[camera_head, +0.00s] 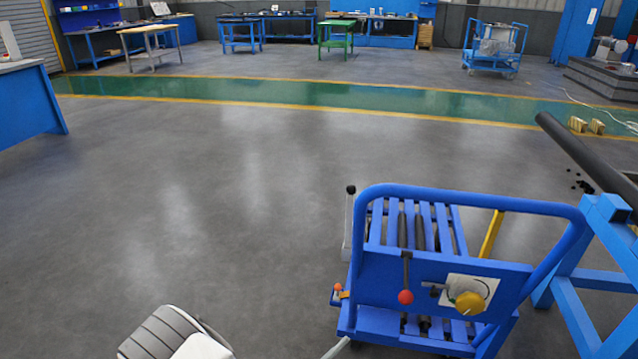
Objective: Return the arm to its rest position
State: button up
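A grey ribbed and white part, which looks like part of my own arm, shows at the bottom edge, left of centre. It is cut off by the frame. My gripper and its fingers are not in view, so whether they are open or shut is hidden. No held object shows.
A blue roller cart (440,270) with a tubular handle, a red-knobbed lever and a yellow knob stands close at lower right. A blue frame (590,290) and a dark pipe (585,155) are beside it. A blue bench (28,105) is at left. The middle floor is clear.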

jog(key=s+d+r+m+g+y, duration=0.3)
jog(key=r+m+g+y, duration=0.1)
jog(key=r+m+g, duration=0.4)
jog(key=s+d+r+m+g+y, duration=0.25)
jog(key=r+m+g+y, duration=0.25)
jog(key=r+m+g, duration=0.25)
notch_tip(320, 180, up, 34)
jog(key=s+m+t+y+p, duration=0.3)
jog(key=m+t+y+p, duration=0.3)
jog(key=p, duration=1.4)
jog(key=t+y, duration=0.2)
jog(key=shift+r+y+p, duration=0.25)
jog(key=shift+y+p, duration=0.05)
